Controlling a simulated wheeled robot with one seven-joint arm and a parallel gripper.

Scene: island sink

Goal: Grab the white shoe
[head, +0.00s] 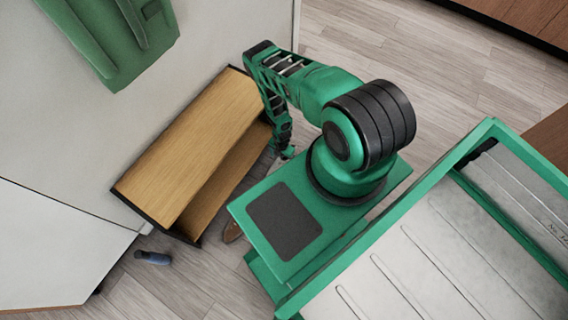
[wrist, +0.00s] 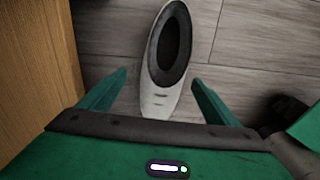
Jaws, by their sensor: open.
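The white shoe (wrist: 160,98) lies on the wooden floor in the wrist view, with a dark opening. Its narrow white end points toward my gripper (wrist: 158,77). My gripper is open, and its two green fingers stand apart on either side of that narrow end, with gaps on both sides. Whether the fingers are down at the shoe's height I cannot tell. In the head view my gripper (head: 287,153) hangs low beside the wooden bench, and I cannot make out the white shoe there.
A wooden bench (head: 200,135) stands against the wall; its side (wrist: 35,60) is close on the left in the wrist view. A brown shoe (head: 232,232) and a dark blue object (head: 153,258) lie on the floor. A green bag (head: 115,40) hangs above. Floor at upper right is clear.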

